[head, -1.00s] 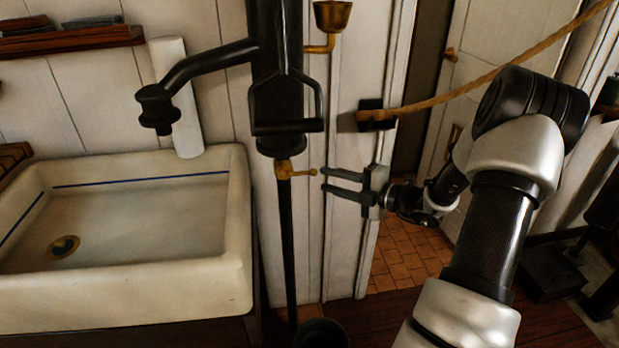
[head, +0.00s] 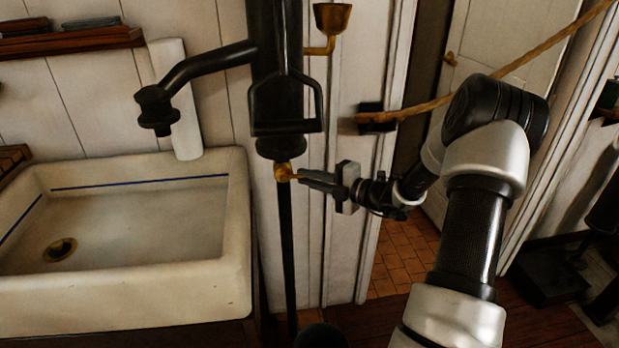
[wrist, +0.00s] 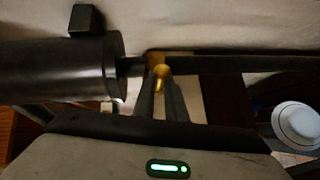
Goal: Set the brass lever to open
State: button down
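The brass lever (head: 285,173) is on the black vertical pipe just below the fat black pump column, right of the sink. My gripper (head: 300,177) has come to it from the right, with its fingers level and close together at the lever's right end. The wrist view shows the brass lever (wrist: 161,71) at the tips of the two fingers (wrist: 161,84), its rounded end between them. The gripper looks shut on the lever's handle. The fingers hide most of the handle, so its exact angle is hard to see.
The black column (head: 277,85) with its bracket stands directly above the lever. A white sink (head: 238,250) is at the left. A brass cup (head: 332,17) sits above on an arm. A rope (head: 440,101) runs from a wall block across the doorway, above my gripper.

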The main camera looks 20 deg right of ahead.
jog(key=shift+d, duration=0.25)
jog(key=shift+w+a+f+m+t+h+b, duration=0.2)
jog(key=shift+a+f+m+t+h+b, duration=0.95)
jog(key=shift+m+t, duration=1.7)
jog(key=shift+w+a+f+m+t+h+b, duration=0.25)
jog(key=shift+a+f+m+t+h+b, duration=0.9)
jog(key=shift+m, duration=3.05)
jog(key=shift+w+a+f+m+t+h+b, duration=0.2)
jog(key=shift+a+f+m+t+h+b, duration=0.85)
jog(key=shift+m+t, duration=2)
jog(key=shift+d+f+m+g+h+p, duration=0.3)
jog(key=shift+d+m+g+h, duration=0.15)
jog(key=shift+m+h, duration=0.15)
jog(key=c, duration=1.8)
grip_release()
jog(key=shift+w, duration=0.1)
jog(key=shift+r+y, duration=0.1)
jog(key=shift+y, duration=0.15)
jog(key=shift+a, duration=0.1)
